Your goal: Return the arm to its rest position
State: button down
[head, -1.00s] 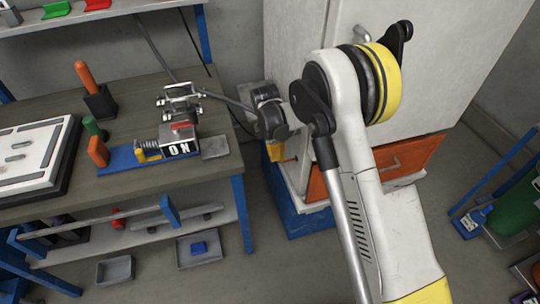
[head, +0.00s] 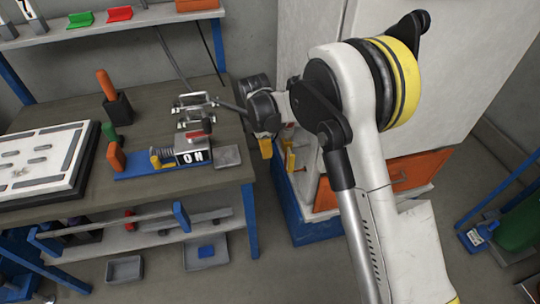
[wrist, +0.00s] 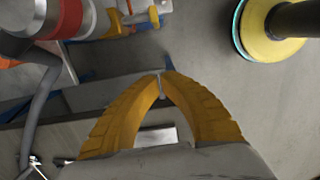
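My arm reaches from the lower right of the head view and bends back at its white and yellow joint. My gripper (head: 265,148) hangs small below the dark wrist, in front of the gap between the workbench and the cabinet. In the wrist view its two yellow fingers (wrist: 160,86) curve together and meet at the tips. Nothing shows held between them. The tips appear in free space over the grey floor and touch nothing that I can make out.
The workbench (head: 215,183) on the left bears a blue fixture with an "ON" block (head: 193,155), a white panel (head: 40,160) and orange-handled tools. A white cabinet (head: 310,45) with an orange drawer (head: 415,170) stands behind my arm. Open floor (head: 300,275) lies in front.

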jog(key=shift+r, duration=0.4)
